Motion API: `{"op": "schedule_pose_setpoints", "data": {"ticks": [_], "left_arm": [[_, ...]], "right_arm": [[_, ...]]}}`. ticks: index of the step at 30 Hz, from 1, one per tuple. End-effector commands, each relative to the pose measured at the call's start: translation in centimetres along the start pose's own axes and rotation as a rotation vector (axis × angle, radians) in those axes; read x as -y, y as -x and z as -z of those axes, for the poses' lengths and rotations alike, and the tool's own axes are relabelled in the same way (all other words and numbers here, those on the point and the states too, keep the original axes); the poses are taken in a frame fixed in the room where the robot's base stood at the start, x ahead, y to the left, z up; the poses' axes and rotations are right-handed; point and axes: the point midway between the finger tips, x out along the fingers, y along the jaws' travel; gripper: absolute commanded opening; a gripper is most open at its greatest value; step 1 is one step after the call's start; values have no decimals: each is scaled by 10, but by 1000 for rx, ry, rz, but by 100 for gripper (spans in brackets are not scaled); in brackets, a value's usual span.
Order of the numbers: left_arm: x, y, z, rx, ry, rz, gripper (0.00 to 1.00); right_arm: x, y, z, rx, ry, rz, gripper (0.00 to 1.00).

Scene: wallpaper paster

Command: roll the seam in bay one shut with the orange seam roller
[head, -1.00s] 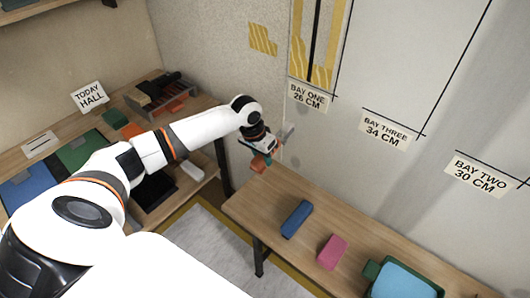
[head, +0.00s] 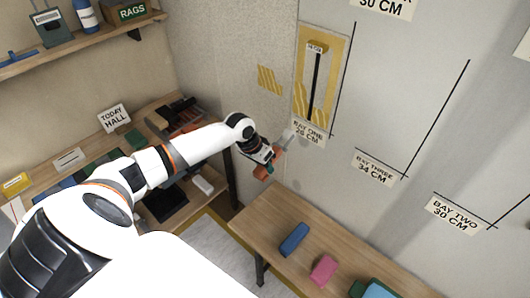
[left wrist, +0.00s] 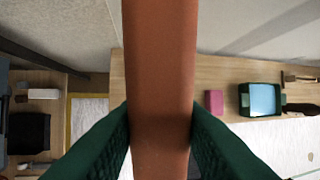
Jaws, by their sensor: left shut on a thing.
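The orange seam roller (head: 264,172) is in my left gripper (head: 268,160), its pale grey end pointing up toward the wall. In the left wrist view the orange-brown handle (left wrist: 160,60) runs upright between the two dark green fingers. The seam in bay one is a dark vertical gap (head: 317,85) between yellow patterned paper strips (head: 334,80) on the wall, above the "BAY ONE" label (head: 309,132). The gripper is below and left of the seam; I cannot tell whether the roller end touches the wall. My right gripper is not in view.
A wooden table (head: 255,222) below the wall holds a blue block (head: 294,239), a pink block (head: 323,270) and a green tray with a blue top. A workbench (head: 160,105) and a shelf (head: 70,45) are at left. Yellow paper (head: 270,79) is left of the bay.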

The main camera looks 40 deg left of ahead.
Motion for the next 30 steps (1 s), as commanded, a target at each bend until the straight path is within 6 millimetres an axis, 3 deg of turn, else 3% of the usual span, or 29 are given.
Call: {"op": "schedule_pose_setpoints", "data": {"ticks": [7,21,30], "left_arm": [[1,3,-2,1,1,0,1],[0,-18,-50,2,1,1,1],[0,-20,-62,1,-1,-1,1]], "right_arm": [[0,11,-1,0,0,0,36],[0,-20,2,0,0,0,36],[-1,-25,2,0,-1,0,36]]}}
